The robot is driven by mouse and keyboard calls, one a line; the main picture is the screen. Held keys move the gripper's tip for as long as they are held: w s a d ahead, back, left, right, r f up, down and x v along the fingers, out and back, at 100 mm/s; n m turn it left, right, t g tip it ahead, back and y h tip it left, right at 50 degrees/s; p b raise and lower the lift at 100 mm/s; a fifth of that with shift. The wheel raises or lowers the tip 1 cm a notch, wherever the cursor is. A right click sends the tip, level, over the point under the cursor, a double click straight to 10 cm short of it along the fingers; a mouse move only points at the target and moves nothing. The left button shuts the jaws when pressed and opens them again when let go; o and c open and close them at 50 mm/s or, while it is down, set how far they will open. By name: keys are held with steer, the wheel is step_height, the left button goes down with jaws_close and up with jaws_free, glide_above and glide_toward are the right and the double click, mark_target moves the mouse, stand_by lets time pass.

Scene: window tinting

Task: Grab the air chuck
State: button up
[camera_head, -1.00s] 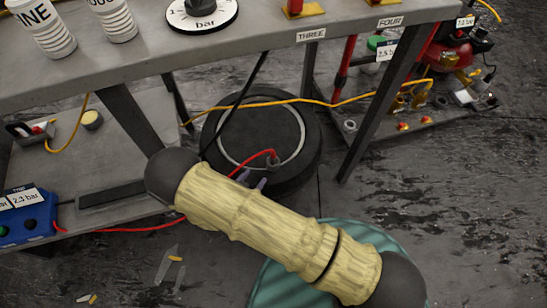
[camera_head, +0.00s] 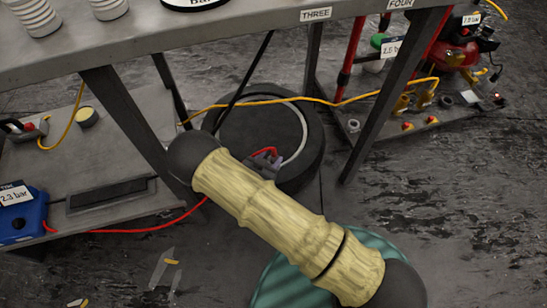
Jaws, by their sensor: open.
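The red hose (camera_head: 120,231) runs from the blue box (camera_head: 20,215) along the floor and passes behind my arm. It shows again as a short red arc over the black tyre (camera_head: 312,150), which lies flat under the table. The air chuck seems to be at this hose end, but it is small and I cannot make out its outline. My gripper (camera_head: 268,160) is mostly hidden behind my arm. Its greyish-purple fingertips show at the hose end, open. I cannot tell whether they touch or surround the chuck.
The grey table (camera_head: 230,30) stands above the tyre, with dark legs (camera_head: 130,115) on both sides. A low shelf (camera_head: 95,165) is at left and a red compressor (camera_head: 455,52) at right. The floor at lower right is clear.

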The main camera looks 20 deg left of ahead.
mark_target(272, 156)
steer(key=b+x, duration=0.3)
steer(key=x, duration=0.1)
steer(key=shift+w+f, duration=0.25)
steer(key=shift+w, duration=0.3)
steer(key=shift+d, duration=0.1)
steer(key=shift+r, duration=0.1)
jaws_close()
